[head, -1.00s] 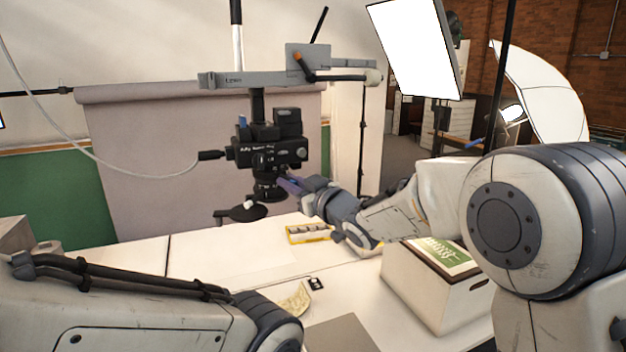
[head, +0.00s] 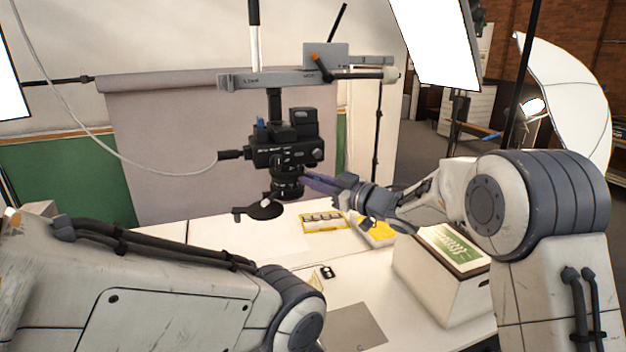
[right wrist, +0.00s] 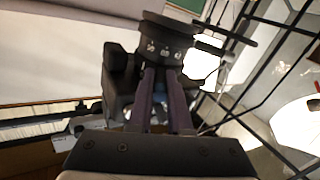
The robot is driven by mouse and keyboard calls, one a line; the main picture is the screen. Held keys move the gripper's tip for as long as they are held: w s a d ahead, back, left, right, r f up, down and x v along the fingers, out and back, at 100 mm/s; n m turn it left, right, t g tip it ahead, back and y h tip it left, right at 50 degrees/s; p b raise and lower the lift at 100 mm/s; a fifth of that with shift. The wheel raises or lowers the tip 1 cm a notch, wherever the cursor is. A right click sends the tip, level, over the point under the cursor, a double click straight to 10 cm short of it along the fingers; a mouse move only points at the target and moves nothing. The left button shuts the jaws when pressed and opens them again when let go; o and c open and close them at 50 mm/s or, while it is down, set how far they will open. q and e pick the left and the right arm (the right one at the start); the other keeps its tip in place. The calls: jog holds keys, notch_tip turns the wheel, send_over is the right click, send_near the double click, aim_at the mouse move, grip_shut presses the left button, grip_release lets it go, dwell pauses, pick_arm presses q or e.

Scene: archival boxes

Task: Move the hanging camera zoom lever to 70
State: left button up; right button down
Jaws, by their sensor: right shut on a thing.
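The black hanging camera (head: 285,150) points down over the table, with its lens (head: 287,188) at the bottom. The lens also shows in the right wrist view (right wrist: 165,42), with white marks around its ring. My right gripper (head: 305,179) reaches the lens from the right. Its purple fingers also show in the right wrist view (right wrist: 162,75), with their tips at the lens ring. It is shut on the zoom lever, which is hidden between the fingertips. The scale numbers are too small to read. My left arm is at lower left; its gripper is out of view.
A grey rail (head: 305,80) carries the camera. A white light panel (head: 435,40) hangs at upper right.

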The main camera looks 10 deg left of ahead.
jog(key=c, duration=0.8)
grip_release()
jog(key=shift+c, duration=0.2)
jog(key=shift+s+d, duration=0.1)
jog(key=shift+d, duration=0.1)
jog(key=b+v, duration=0.5)
jog(key=v, duration=0.5)
